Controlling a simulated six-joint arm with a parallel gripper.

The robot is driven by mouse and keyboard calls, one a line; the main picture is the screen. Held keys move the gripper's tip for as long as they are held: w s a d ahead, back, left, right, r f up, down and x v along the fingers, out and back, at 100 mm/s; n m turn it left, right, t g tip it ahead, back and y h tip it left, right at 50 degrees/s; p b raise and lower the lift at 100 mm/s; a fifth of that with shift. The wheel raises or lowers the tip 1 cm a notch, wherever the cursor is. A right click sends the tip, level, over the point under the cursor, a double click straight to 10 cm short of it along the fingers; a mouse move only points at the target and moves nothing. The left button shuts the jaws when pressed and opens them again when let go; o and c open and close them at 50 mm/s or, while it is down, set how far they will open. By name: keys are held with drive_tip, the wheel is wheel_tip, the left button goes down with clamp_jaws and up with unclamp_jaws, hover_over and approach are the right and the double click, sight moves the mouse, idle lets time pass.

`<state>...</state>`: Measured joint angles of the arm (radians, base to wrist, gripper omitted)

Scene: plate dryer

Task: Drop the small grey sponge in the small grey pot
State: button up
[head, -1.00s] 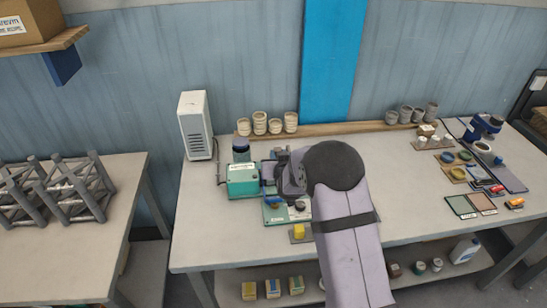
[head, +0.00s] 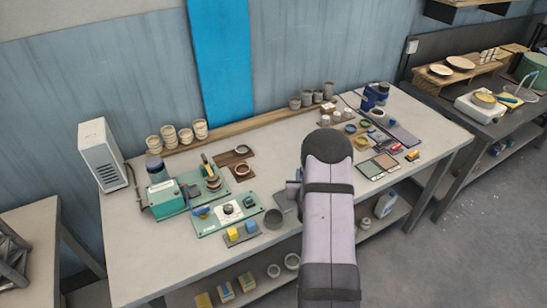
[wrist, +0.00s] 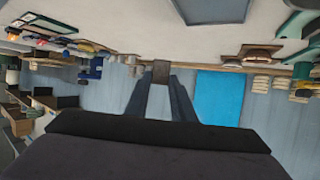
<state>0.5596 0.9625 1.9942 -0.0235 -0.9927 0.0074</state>
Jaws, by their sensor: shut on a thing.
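My gripper (wrist: 161,80) is shut on a small brownish-grey block, which I take to be the small grey sponge (wrist: 161,69), between its fingertips in the wrist view. In the head view the arm hides the fingertips and the block; only part of my gripper (head: 292,190) shows left of the arm. A small round dark grey pot (head: 273,219) stands near the bench's front edge, left of the arm. Several other small grey pots (head: 307,99) stand along the back ledge. I cannot tell which pot is the named one.
A tray with a blue and a yellow block (head: 241,233) lies beside the front pot. Green devices (head: 167,200) and a white box (head: 101,152) fill the bench's left. Beige cups (head: 184,136) line the back. Small dishes and coloured tiles (head: 384,160) lie to the right.

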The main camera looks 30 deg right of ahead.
drive_tip(key=shift+y, duration=0.3)
drive_tip(key=s+f, duration=0.1)
drive_tip(key=s, duration=0.1)
drive_tip(key=s+f, duration=0.1)
drive_tip(key=s, duration=0.2)
drive_tip(key=s+f, duration=0.1)
drive_tip(key=s, duration=0.1)
drive_tip(key=shift+s+d+p, duration=0.35)
drive_tip(key=shift+d+p, duration=0.05)
drive_tip(key=shift+n+t+y, duration=0.5)
drive_tip(key=shift+n+y, duration=0.2)
drive_tip(key=shift+n, duration=0.2)
drive_tip(key=s+a, duration=0.1)
drive_tip(key=s+a+f, duration=0.1)
drive_tip(key=a, duration=0.1)
drive_tip(key=shift+a, duration=0.25)
drive_tip(key=a+n+y, duration=0.1)
drive_tip(key=a, duration=0.1)
drive_tip(key=a+r+n+y, duration=0.1)
drive_tip(key=a, duration=0.2)
drive_tip(key=a+t+y, duration=0.1)
drive_tip(key=a, duration=0.2)
drive_tip(key=shift+s+r+n, duration=0.15)
drive_tip(key=shift+n, duration=0.25)
drive_tip(key=w+a+r+n+y, duration=0.1)
drive_tip(key=a+r+y, duration=0.1)
drive_tip(key=a+r, duration=0.2)
drive_tip(key=shift+w+r+n, duration=0.25)
drive_tip(key=shift+w+n, duration=0.05)
drive_tip(key=shift+w, duration=0.1)
